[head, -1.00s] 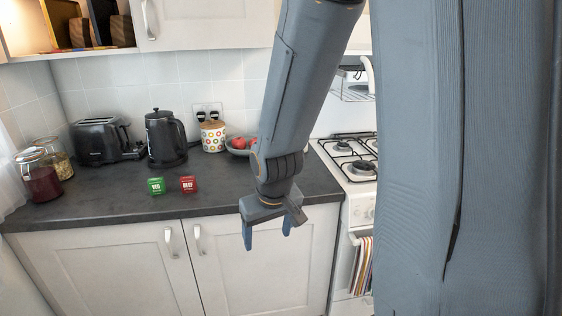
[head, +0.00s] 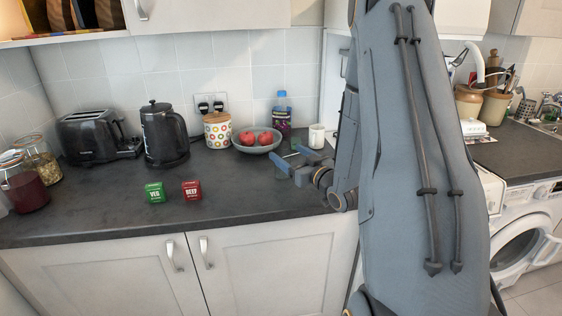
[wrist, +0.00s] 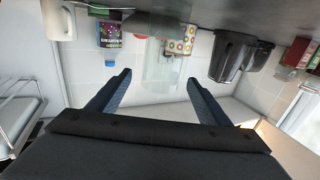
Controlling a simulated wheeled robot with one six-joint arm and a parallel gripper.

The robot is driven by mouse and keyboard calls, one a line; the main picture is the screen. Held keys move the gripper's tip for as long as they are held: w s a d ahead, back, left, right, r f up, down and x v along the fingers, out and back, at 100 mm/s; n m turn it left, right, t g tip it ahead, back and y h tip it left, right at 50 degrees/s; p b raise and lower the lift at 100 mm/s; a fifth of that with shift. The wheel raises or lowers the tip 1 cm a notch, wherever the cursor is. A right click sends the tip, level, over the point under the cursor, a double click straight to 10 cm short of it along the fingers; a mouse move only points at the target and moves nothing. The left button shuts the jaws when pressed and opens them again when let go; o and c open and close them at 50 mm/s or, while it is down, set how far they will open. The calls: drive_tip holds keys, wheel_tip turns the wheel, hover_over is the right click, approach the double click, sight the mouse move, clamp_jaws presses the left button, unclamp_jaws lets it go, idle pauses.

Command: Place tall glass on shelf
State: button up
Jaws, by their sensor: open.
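A clear, see-through tall glass (wrist: 163,62) stands on the counter in the upside-down wrist view, ahead of my gripper and between the lines of its two fingers. My gripper (head: 288,157) is open and low over the worktop, and it also shows in the wrist view (wrist: 158,79). Nothing is clamped between the fingers. I cannot tell whether the fingers reach beside the glass. In the head view the glass is hard to make out near my gripper. An open wall shelf (head: 75,37) with dark boards on it is at the top left.
A fruit bowl (head: 257,143), a bottle (head: 282,118), a white mug (head: 317,136) and a spotted canister (head: 217,131) stand near my gripper. The kettle (head: 164,135) and toaster (head: 98,138) are further left. Two small boxes (head: 172,191) sit near the front. The front counter is otherwise clear.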

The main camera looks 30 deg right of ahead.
sight(278, 145)
drive_tip(key=shift+w+d+r, duration=0.1)
drive_tip(key=shift+w+r, duration=0.05)
drive_tip(key=shift+w, duration=0.45)
drive_tip(key=shift+w+a+p, duration=0.25)
drive_tip(key=shift+w+p, duration=0.25)
drive_tip(key=shift+w, duration=0.4)
drive_tip(key=w, duration=0.1)
drive_tip(key=w+p, duration=0.1)
drive_tip(key=w, duration=0.3)
drive_tip(key=shift+a, duration=0.25)
drive_tip(key=c, duration=1.8)
drive_tip(key=shift+o, duration=0.2)
wheel_tip(278, 145, up, 10)
drive_tip(key=b, duration=0.2)
